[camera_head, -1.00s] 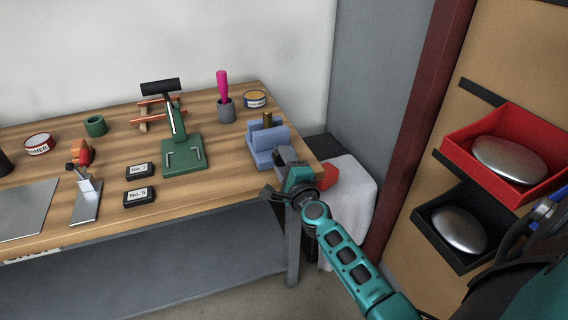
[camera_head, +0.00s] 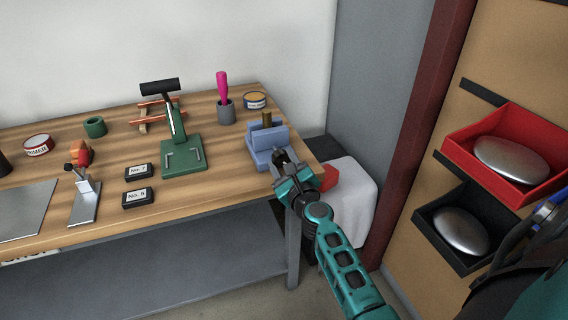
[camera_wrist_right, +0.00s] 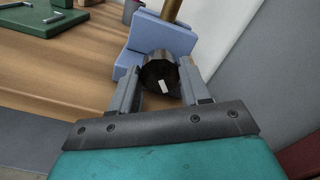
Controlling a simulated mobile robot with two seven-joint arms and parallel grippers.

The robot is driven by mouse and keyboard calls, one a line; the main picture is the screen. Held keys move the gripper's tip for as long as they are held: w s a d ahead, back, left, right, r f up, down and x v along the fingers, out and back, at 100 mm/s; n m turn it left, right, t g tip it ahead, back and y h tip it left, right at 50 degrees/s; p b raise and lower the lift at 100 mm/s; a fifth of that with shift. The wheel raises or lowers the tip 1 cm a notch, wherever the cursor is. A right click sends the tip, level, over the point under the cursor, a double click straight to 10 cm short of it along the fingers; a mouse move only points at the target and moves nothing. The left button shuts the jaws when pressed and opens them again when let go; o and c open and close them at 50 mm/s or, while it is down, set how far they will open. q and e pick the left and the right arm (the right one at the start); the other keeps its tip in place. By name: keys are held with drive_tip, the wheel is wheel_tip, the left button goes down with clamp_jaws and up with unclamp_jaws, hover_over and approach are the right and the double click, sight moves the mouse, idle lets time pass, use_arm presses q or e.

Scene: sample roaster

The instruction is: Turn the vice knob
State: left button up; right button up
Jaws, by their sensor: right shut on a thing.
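The blue vice (camera_head: 265,142) stands at the right end of the workbench with a brass-coloured cylinder (camera_head: 267,119) upright in it. It also shows at the top of the right wrist view (camera_wrist_right: 165,35). The dark round vice knob (camera_wrist_right: 160,74) with a white mark faces my right wrist camera. My right gripper (camera_head: 285,165) is at the front of the vice, its fingers on either side of the knob, shut on it (camera_wrist_right: 160,90). In the head view the gripper hides most of the knob.
A green press (camera_head: 183,155) and black number blocks (camera_head: 138,196) stand left of the vice. A grey cup (camera_head: 226,111) with a pink-handled tool and a tin (camera_head: 255,99) stand behind it. Red (camera_head: 510,185) and black (camera_head: 440,225) wall trays are at right.

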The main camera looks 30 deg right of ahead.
drive_tip(key=shift+m, duration=0.6)
drive_tip(key=o, duration=1.1)
drive_tip(key=shift+c, duration=0.2)
